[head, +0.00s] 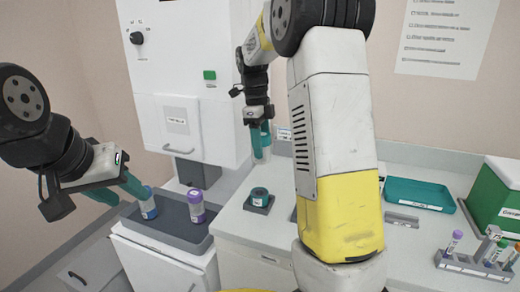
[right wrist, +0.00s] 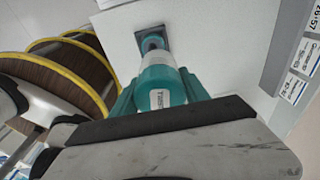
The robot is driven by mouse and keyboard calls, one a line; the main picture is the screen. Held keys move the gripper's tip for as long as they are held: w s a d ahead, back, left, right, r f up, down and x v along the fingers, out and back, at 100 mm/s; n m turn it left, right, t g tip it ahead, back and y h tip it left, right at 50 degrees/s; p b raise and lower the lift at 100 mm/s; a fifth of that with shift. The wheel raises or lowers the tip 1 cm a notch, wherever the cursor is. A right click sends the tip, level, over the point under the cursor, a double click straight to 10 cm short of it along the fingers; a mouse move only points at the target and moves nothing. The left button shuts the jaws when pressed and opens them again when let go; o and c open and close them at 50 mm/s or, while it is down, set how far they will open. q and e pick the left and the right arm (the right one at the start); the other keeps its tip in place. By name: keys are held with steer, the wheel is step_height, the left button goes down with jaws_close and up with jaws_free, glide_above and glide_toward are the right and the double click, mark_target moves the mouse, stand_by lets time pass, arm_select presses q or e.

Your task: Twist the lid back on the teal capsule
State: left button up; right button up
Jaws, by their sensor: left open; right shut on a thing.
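My right gripper (head: 265,127) is shut on a part of the teal capsule with a pale, clear lower end (head: 262,148). In the right wrist view the teal fingers clasp this labelled teal part (right wrist: 160,94). It is held above a short, labelled teal piece (head: 260,197) with a dark top, which sits in a small grey holder (head: 258,208). I cannot tell which of the two is the lid. They look apart in the head view. My left gripper (head: 134,187) is open beside a blue capsule (head: 149,208); I cannot tell whether it touches.
A purple capsule (head: 196,207) stands on the dark grey tray (head: 178,232) at left. A teal tray (head: 420,193), a green box (head: 498,195) and a rack of tubes (head: 474,265) are on the right counter. A white cabinet (head: 190,80) stands behind. My right arm hides the middle.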

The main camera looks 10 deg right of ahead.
steer(key=shift+s+a+f+n+t+y, duration=0.15)
steer(key=shift+f+n+t, duration=0.25)
steer(key=shift+n, duration=2.95)
steer(key=shift+a+f+n+t+y, duration=0.2)
steer(key=shift+f+n, duration=0.25)
steer(key=shift+n, duration=2.95)
steer(key=shift+s+a+f+n+t+h, duration=0.1)
steer(key=shift+f+n+t, duration=0.3)
steer(key=shift+n, duration=2.95)
steer(key=shift+w+f, duration=0.1)
steer(key=shift+f, duration=0.15)
steer(key=shift+f, duration=0.7)
steer(key=shift+f, duration=0.1)
steer(key=shift+f, duration=2.65)
steer(key=shift+f, duration=0.25)
